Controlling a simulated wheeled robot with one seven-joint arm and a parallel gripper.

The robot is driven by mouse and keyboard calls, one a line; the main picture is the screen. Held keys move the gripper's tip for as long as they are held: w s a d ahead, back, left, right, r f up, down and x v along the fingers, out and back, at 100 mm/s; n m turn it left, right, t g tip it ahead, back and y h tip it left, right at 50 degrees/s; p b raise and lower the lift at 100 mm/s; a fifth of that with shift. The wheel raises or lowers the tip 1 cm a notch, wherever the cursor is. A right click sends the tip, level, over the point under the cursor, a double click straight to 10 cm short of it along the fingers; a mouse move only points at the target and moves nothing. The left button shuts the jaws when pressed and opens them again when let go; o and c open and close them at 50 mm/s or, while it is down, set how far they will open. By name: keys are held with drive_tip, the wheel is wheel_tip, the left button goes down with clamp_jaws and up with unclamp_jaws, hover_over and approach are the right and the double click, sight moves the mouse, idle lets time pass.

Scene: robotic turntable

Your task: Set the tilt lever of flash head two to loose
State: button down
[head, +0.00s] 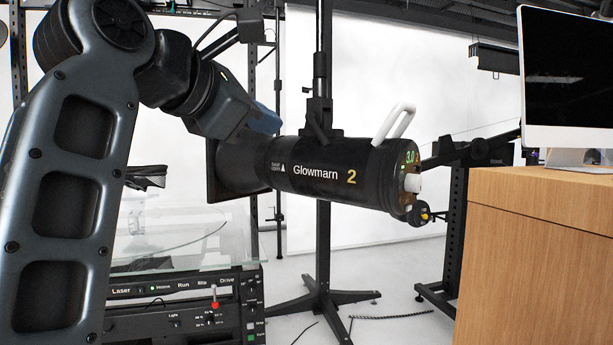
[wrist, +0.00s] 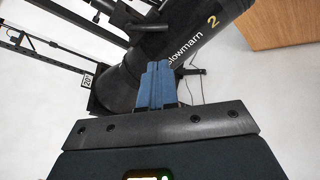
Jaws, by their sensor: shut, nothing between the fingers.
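Flash head two (head: 330,172) is a black cylinder marked "Glowmarn 2", on a stand in the middle of the head view. It also shows in the wrist view (wrist: 190,40). A dark bar (wrist: 148,27) sticks out from its side there; it may be the tilt lever, but I cannot tell its setting. In the head view my gripper (head: 264,119) is partly hidden behind the flash head.
A white handle (head: 394,123) rises from the flash head's rear. The black stand (head: 323,240) runs down to splayed feet. A wooden cabinet (head: 545,250) with a monitor (head: 572,75) is at right. A control rack (head: 180,305) sits lower left.

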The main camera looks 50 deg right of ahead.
wheel_tip(320, 180, down, 3)
drive_tip(key=w+a+m+h+b, duration=0.1)
drive_tip(key=w+m+b, duration=0.1)
drive_tip(key=m+h, duration=0.1)
approach(320, 137)
drive_tip(key=w+d+f, duration=0.2)
drive_tip(key=w+d, duration=0.1)
drive_tip(key=w, duration=0.1)
drive_tip(key=s+d, duration=0.1)
drive_tip(key=d, duration=0.1)
drive_tip(key=shift+s+d+r+p, duration=0.3)
drive_tip(key=shift+s, duration=0.05)
drive_tip(key=shift+s+d+r, duration=0.15)
drive_tip(key=shift+s+d, duration=0.05)
drive_tip(key=shift+d, duration=0.25)
drive_tip(key=shift+s, duration=0.1)
drive_tip(key=shift+s+d+r+b, duration=0.35)
drive_tip(key=shift+s+r, duration=0.05)
drive_tip(key=shift+s, duration=0.05)
drive_tip(key=shift+f, duration=0.1)
